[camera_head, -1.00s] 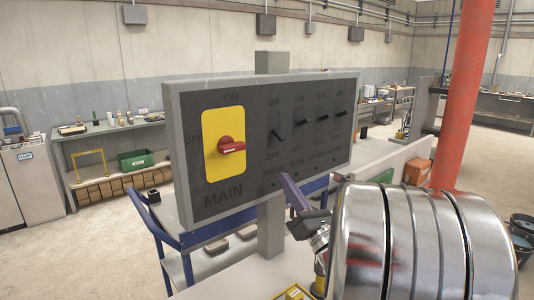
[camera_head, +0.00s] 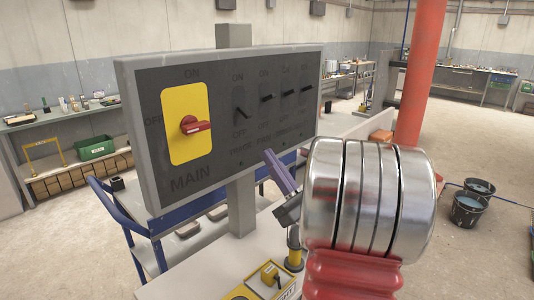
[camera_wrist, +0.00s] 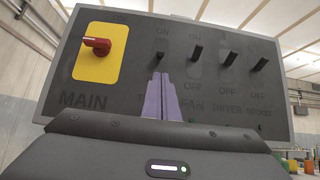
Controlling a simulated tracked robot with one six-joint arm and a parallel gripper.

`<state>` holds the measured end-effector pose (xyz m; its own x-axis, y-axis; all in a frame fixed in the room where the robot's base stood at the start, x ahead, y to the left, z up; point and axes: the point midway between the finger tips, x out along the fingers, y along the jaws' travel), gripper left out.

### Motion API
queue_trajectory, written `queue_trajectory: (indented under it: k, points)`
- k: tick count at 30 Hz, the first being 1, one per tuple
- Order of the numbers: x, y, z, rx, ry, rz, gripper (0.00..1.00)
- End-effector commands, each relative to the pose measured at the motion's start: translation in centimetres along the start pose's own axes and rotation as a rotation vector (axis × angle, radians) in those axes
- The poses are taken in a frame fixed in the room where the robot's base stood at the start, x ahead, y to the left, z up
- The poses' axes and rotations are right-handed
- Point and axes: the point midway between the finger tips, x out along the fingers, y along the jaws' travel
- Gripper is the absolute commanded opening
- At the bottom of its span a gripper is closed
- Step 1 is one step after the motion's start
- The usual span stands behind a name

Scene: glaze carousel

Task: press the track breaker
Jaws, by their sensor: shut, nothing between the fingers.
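The track breaker (camera_head: 241,112) is the leftmost small black lever on the dark grey panel (camera_head: 190,200), right of the red main switch. Its lever looks tilted differently from the levers to its right. In the wrist view its lever (camera_wrist: 161,60) shows just above my fingertips, which hide most of its label. My gripper (camera_head: 268,155) has purple fingers, shut and empty, pointing up at the panel's lower part. The fingers also show in the wrist view (camera_wrist: 160,82). They look apart from the lever; the exact gap to the panel cannot be told.
The red main switch (camera_head: 194,125) sits on a yellow plate. The fan breaker (camera_head: 267,98) and two more levers stand to the right of the track breaker. A grey post (camera_head: 241,205) holds the panel. A blue cart (camera_head: 125,225) is behind.

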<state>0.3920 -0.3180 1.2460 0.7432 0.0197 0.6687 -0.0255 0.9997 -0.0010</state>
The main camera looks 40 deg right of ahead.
Motion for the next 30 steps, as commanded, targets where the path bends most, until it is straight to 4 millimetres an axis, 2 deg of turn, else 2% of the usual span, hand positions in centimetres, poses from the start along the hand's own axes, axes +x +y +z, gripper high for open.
queue_trajectory:
  k: [12,18,30]
  points:
    - [6.1,0.2,0.1,0.003,-0.003,0.004,0.00]
    - [8.4,0.1,0.0,0.002,-0.002,0.003,0.00]
    - [9.1,0.1,0.0,0.004,-0.002,0.001,0.00]
